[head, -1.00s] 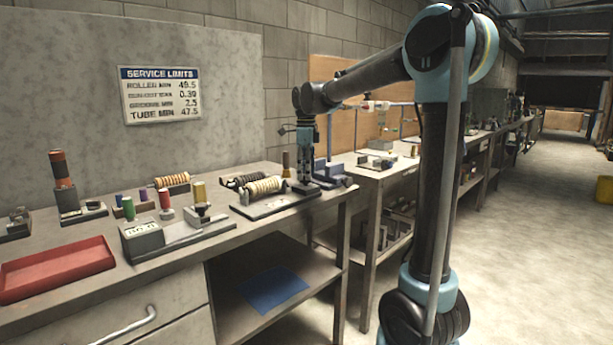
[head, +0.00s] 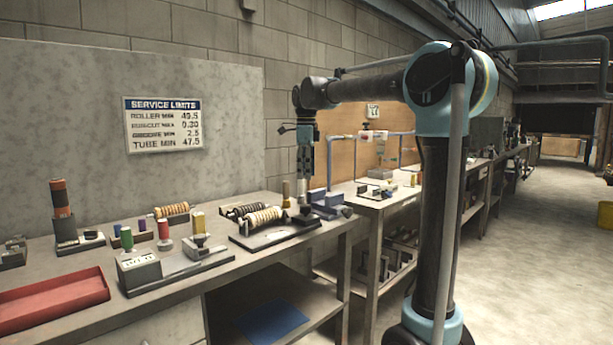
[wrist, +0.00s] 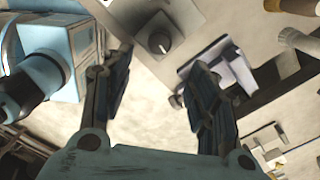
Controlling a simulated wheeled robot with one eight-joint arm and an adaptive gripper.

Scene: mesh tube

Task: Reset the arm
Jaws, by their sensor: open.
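My gripper (head: 304,200) hangs from my raised arm, pointing down, over the right end of the near workbench. In the wrist view my gripper (wrist: 160,78) shows two dark fingers spread apart with nothing between them. Pale bench top lies below the gap. A blue block (wrist: 65,60) is at the left of that view and a pale bracket-like part (wrist: 225,65) is just beyond the right finger. In the head view a ribbed cream roller (head: 262,219) on a dark base is left of the gripper.
The near bench also holds a red tray (head: 50,300), a gauge with a display (head: 138,270) and several coloured cylinders. A blue block (head: 326,200) is close right of the gripper. A limits sign (head: 163,124) is on the wall.

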